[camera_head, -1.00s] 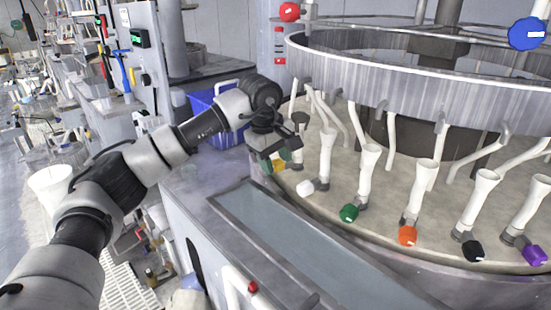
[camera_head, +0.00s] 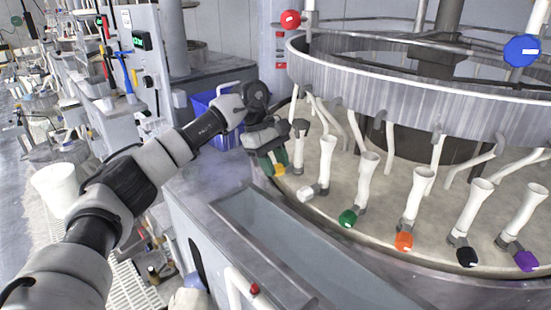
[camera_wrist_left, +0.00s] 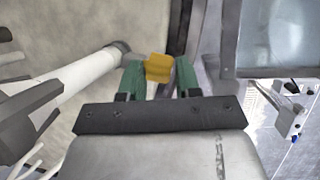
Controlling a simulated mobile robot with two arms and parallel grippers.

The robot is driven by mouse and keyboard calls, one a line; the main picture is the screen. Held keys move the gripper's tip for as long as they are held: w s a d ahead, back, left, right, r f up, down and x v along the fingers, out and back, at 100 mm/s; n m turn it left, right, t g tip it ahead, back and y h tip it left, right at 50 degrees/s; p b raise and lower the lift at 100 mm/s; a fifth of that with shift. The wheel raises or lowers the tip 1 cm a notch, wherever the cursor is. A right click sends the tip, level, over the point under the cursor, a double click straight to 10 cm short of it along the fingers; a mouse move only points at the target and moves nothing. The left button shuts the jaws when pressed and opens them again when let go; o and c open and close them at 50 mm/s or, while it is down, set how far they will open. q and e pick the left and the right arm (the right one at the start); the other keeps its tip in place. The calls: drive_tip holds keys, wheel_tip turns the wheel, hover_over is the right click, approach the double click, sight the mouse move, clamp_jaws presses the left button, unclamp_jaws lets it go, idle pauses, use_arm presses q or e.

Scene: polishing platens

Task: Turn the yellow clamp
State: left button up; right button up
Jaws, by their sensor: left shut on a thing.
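The yellow clamp (camera_head: 279,170) is a small knob at the left rim of the round platen machine. In the left wrist view the yellow clamp (camera_wrist_left: 158,68) sits between the two green fingertips. My left gripper (camera_head: 273,164) reaches it from above and behind, and is shut on it. The left wrist view shows the same gripper (camera_wrist_left: 160,80) with a finger on each side of the yellow block. Part of the clamp is hidden by the fingers in the head view. My right gripper is not in view.
White (camera_head: 306,194), green (camera_head: 348,218), orange (camera_head: 403,241), black (camera_head: 467,257) and purple (camera_head: 526,261) clamps line the rim to the right, below white funnel-topped tubes. A shallow trough (camera_head: 300,255) lies in front. A blue bin (camera_head: 203,104) stands behind my left arm.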

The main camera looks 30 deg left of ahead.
use_arm(q)
drive_tip(key=shift+w+a+g+h, duration=0.2)
drive_tip(key=shift+g+h, duration=0.5)
drive_tip(key=shift+h, duration=0.3)
drive_tip(key=o, duration=0.9)
drive_tip(key=v, duration=1)
drive_tip(key=shift+w+a+r, duration=0.15)
drive_tip(key=shift+a, duration=0.25)
